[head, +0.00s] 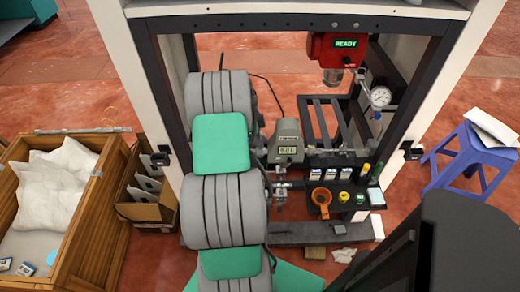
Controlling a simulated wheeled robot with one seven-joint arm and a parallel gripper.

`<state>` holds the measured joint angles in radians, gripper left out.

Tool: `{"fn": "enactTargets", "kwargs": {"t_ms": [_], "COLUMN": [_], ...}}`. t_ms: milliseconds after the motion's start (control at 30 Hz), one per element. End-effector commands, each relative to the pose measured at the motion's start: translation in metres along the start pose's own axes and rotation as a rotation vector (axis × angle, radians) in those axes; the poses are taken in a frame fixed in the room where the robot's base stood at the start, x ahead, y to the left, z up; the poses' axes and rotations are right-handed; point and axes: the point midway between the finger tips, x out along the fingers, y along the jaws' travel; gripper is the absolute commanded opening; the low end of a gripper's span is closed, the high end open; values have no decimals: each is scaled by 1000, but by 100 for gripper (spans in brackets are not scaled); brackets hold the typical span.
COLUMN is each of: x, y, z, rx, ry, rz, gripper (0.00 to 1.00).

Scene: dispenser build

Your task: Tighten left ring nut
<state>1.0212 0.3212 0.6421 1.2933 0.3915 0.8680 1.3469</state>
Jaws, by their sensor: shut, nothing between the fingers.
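I cannot clearly make out a left ring nut in the head view. I cannot make out my gripper.
A red unit reading READY (335,52) hangs at the top, with a round dial gauge (380,97) to its right. A wooden crate (75,232) and an open box (150,212) stand at left. A blue stool (470,160) stands at right. A large dark shape covers the lower right.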

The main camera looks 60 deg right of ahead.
Motion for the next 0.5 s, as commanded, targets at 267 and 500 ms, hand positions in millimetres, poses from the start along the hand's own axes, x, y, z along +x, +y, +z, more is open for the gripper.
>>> {"fn": "enactTargets", "kwargs": {"t_ms": [267, 500], "x": [-27, -49], "y": [0, 0], "z": [-7, -12], "rx": [0, 1], "ry": [0, 0], "rz": [-1, -2], "gripper": [0, 0]}}
